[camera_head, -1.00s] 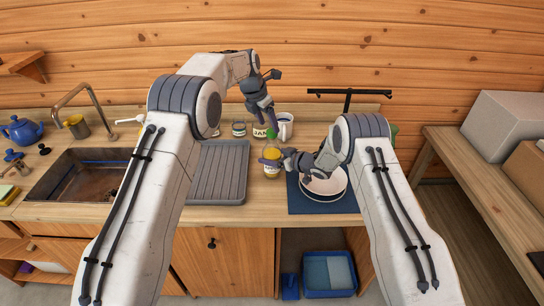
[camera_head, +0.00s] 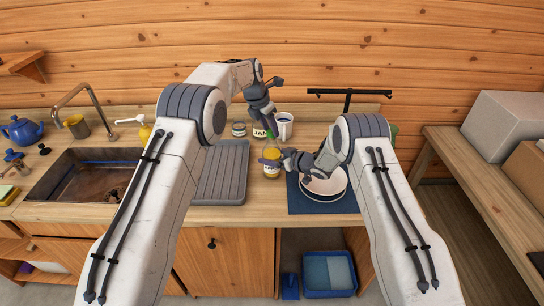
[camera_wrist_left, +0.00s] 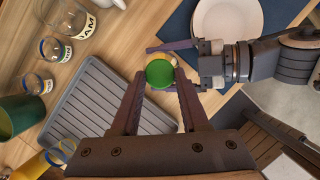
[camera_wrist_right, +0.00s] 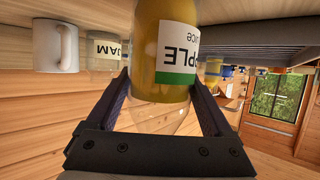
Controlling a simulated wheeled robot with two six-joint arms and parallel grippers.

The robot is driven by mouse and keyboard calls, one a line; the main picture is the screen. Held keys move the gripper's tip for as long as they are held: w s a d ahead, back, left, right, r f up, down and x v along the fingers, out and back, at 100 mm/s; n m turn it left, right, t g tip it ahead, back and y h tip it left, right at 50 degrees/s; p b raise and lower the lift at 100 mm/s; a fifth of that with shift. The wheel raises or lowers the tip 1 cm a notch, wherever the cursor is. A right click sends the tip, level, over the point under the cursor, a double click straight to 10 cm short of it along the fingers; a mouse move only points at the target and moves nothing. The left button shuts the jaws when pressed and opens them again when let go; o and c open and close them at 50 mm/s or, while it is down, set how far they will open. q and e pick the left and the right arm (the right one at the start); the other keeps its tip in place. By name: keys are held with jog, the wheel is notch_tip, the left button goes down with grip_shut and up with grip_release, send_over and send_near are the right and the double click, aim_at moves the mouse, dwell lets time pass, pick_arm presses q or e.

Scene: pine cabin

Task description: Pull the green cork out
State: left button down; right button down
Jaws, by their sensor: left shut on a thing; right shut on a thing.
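The juice bottle (camera_head: 272,171) stands upright at the counter's front, with yellow juice and a white label; it fills the middle of the right wrist view (camera_wrist_right: 164,50). My right gripper (camera_head: 270,160) is shut around it from the right. The green cork (camera_wrist_left: 159,73) is a round green disc between the fingers of my left gripper (camera_wrist_left: 160,82), in line with the bottle top. In the head view my left gripper (camera_head: 268,126) points down above the bottle, with a bit of green at its tips. I cannot tell whether the cork still sits in the neck.
A grey drying rack (camera_head: 222,172) lies left of the bottle. A jam jar (camera_head: 259,131) and a white mug (camera_head: 285,126) stand behind. White plates (camera_head: 325,186) on a blue mat (camera_head: 308,205) lie to the right, under my right arm. The sink (camera_head: 85,176) is at far left.

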aim_at(270, 132)
pick_arm(q)
jog(key=shift+r, duration=0.1)
jog(key=shift+r, duration=2.5)
pick_arm(e)
grip_release()
